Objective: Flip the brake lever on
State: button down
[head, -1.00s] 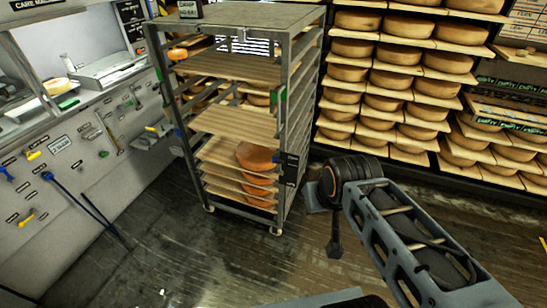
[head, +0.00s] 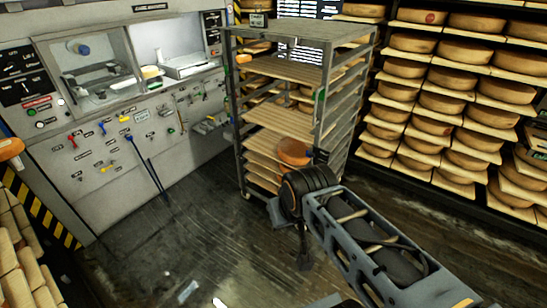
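No lever is readable as the brake lever; the labels are too small. The grey machine panel (head: 95,195) at left carries several small levers and knobs: a red lever (head: 72,142), a blue lever (head: 102,128), a yellow lever (head: 125,118) and long dark blue rods (head: 148,168). A wheeled metal rack (head: 300,32) stands right of the panel, with a green part (head: 319,100) on its post. My arm reaches in from the lower right. Its dark end, seemingly my gripper (head: 303,262), hangs over the floor before the rack, apart from panel and rack. Its fingers are not distinguishable.
Shelves of cheese wheels (head: 440,103) fill the right side. An orange-brown cheese wheel (head: 293,152) sits on the rack's lower boards. Stacked pale blocks (head: 18,255) and a yellow-black striped edge (head: 45,212) are at the left. The dark floor (head: 130,240) before the panel is mostly clear.

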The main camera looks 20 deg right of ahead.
aim_at(312, 155)
jog(key=u, duration=0.6)
jog(key=i, duration=1.45)
jog(key=z, duration=0.5)
jog(key=i, duration=1.25)
jog(key=z, duration=1.05)
jog(key=i, duration=0.55)
jog(key=z, duration=0.3)
